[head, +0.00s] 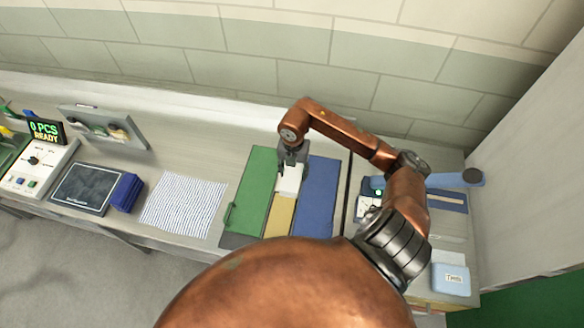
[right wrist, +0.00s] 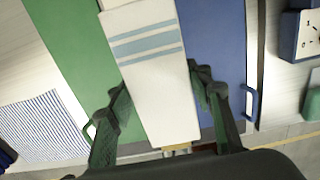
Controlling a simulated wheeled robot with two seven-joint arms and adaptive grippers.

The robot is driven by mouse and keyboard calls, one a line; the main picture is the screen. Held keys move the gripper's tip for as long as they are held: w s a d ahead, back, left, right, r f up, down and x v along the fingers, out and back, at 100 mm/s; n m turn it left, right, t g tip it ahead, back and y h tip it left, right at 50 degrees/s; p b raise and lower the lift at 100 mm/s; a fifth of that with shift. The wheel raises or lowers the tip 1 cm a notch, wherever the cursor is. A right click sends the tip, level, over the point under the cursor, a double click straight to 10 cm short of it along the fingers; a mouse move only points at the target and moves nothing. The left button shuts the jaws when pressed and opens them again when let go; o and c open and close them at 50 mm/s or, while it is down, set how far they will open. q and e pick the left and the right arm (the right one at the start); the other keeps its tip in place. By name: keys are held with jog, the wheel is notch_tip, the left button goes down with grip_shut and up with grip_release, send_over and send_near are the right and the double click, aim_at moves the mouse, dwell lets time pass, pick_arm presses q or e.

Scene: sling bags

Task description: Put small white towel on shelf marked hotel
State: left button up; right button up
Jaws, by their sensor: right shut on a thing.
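The small white towel (head: 289,179) is folded into a narrow strip. It also shows in the right wrist view (right wrist: 155,75), with light blue stripes across it. My right gripper (head: 291,158) is shut on the towel, with one finger at each side of it in the right wrist view (right wrist: 161,82). The towel is over the tan middle strip (head: 280,215) of a folding board, between the green panel (head: 250,188) and the blue panel (head: 318,195). I cannot tell whether it touches the board. My left gripper is not in view. No shelf marked hotel shows.
Left of the board lie a striped cloth (head: 184,203), a folded dark blue cloth (head: 127,192), a dark pad (head: 86,189) and a device with a READY display (head: 45,131). A blue tube (head: 445,180) and a light blue labelled item (head: 451,280) are at right.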

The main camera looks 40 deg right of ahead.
aim_at(282, 186)
jog(key=s+a+r, duration=0.1)
jog(key=s, duration=0.1)
jog(key=s+a+r+b, duration=0.1)
jog(key=s+a, duration=0.1)
jog(key=shift+s+a+r, duration=0.1)
jog(key=shift+s+r, duration=0.05)
jog(key=shift+r, duration=0.05)
jog(key=n, duration=0.2)
jog(key=w+a+n+b, duration=0.1)
jog(key=shift+a+f+n, duration=0.15)
jog(key=shift+f+n, duration=0.05)
jog(key=shift+n, duration=0.2)
jog(key=n, duration=0.2)
jog(key=a+n+b, duration=0.1)
jog(key=n, duration=0.1)
jog(key=w+a+n, duration=0.1)
jog(key=n, duration=0.1)
jog(key=shift+a+f+n, duration=0.1)
jog(key=shift+f+n, duration=0.1)
jog(key=shift+n, duration=0.2)
jog(key=w+a+n+b, duration=0.1)
jog(key=a+n+b, duration=0.3)
jog(key=n, duration=1.3)
jog(key=w+a+f+n+b, duration=0.1)
jog(key=w+a+n+b, duration=0.1)
jog(key=n, duration=1.6)
jog(key=shift+w+a+f+n+b, duration=0.2)
jog(key=shift+a+f+n+b, duration=0.1)
jog(key=shift+a+b, duration=0.7)
jog(key=shift+a, duration=0.1)
